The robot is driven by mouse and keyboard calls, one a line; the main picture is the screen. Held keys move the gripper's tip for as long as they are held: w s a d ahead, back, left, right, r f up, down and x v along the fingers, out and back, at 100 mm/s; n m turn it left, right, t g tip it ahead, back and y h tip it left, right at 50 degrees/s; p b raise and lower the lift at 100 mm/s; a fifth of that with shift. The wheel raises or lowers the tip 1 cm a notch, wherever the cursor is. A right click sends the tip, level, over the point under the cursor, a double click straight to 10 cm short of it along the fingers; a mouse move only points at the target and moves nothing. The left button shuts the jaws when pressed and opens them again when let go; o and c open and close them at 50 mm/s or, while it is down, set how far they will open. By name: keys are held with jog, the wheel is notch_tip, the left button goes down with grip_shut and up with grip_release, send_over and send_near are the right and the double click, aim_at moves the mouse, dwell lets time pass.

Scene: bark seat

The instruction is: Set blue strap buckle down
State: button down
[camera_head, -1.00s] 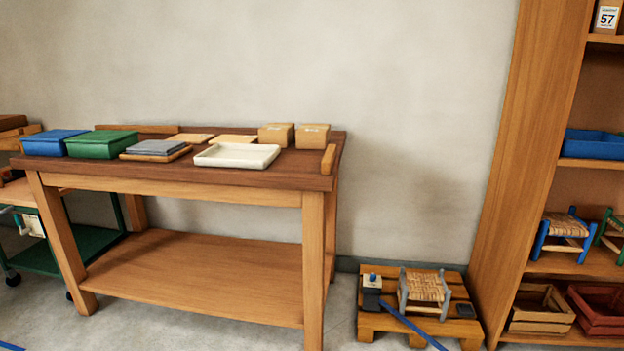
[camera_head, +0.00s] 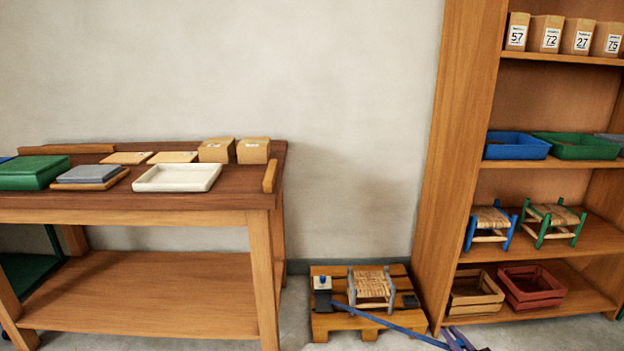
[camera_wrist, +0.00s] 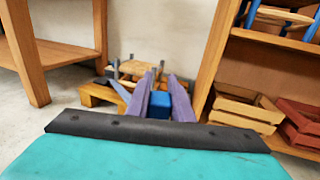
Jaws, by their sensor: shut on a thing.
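My gripper (camera_wrist: 162,82) shows in the wrist view as two purple fingers, shut on a blue block-like piece, the blue strap buckle (camera_wrist: 159,105). The finger ends also show at the bottom of the head view (camera_head: 461,339). A long blue strap (camera_head: 395,327) runs from a dark block at the left of a low wooden pallet (camera_head: 342,323) toward my gripper. A grey-framed stool with a woven seat (camera_head: 371,283) stands on the pallet, behind the strap. The join between strap and buckle is not clear.
A dark block (camera_head: 411,301) sits at the pallet's right. The workbench (camera_head: 140,201) stands left, holding a white tray (camera_head: 178,178) and boxes. A tall shelf (camera_head: 467,130) with stools, crates and bins stands right. Floor in front of the pallet looks mostly clear.

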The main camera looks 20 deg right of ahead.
jog(key=w+a+r+n+g+y+p, duration=0.1)
jog(key=w+a+r+n+y+p, duration=0.2)
jog(key=w+a+r, duration=0.5)
jog(key=w+a+r+n+y+p, duration=0.1)
jog(key=w+a+r+y+p, duration=0.4)
jog(key=a+r, duration=0.7)
jog(key=w+a+r+n+g+y+p, duration=0.15)
jog(key=w+a+r+p, duration=0.35)
jog(key=a+r, duration=0.5)
jog(key=a+r+n+g+y+p, duration=0.35)
jog(key=a+r+p, duration=0.35)
jog(key=a+r, duration=0.95)
jog(key=s+a+r+n+g+y+p, duration=0.1)
jog(key=s+a+r+n+y, duration=0.1)
jog(key=s+a, duration=0.4)
jog(key=a+r, duration=0.1)
jog(key=a, duration=0.2)
jog(key=shift+s+a+g, duration=0.25)
jog(key=shift+g, duration=0.05)
jog(key=shift+r, duration=0.1)
